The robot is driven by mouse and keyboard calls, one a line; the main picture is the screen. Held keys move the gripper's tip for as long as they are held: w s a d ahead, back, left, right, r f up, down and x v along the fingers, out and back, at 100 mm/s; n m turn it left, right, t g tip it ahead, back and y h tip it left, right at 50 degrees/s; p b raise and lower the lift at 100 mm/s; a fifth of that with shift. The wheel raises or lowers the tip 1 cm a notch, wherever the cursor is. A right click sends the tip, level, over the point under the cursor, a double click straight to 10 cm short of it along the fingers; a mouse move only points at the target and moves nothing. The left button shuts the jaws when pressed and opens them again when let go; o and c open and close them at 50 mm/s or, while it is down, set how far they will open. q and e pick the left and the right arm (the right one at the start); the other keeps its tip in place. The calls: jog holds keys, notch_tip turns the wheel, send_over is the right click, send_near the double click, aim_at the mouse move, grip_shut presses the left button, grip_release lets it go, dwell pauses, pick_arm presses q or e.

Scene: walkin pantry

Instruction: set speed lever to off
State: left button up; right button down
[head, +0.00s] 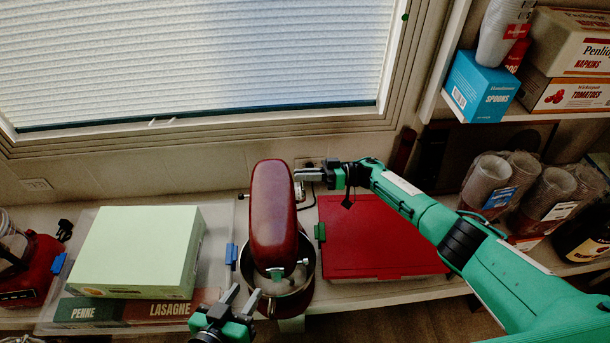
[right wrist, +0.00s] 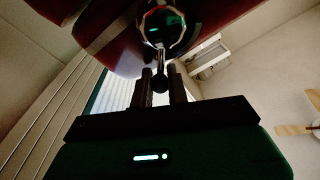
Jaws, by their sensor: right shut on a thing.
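The dark red stand mixer (head: 274,215) stands on the counter with its metal bowl (head: 300,301) under the head. My right gripper (head: 299,175) is at the mixer's right side, near the back of the head. In the right wrist view, the speed lever (right wrist: 160,78) is a thin metal rod with a dark round knob. Its knob lies between the two fingers of my right gripper (right wrist: 161,82), which is shut on it. The lever is hard to make out in the head view. My left gripper (head: 243,297) is open and empty, just left of the bowl's front.
A pale green box (head: 143,247) lies on pasta boxes in a clear tray to the left. A red box (head: 372,240) lies right of the mixer, under my right arm. Shelves with cups and cartons (head: 570,94) stand at right.

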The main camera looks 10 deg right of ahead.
jog(key=shift+w+f, duration=0.1)
dwell(0.3)
jog(key=c, duration=1.4)
grip_release()
jog(key=shift+o, duration=0.2)
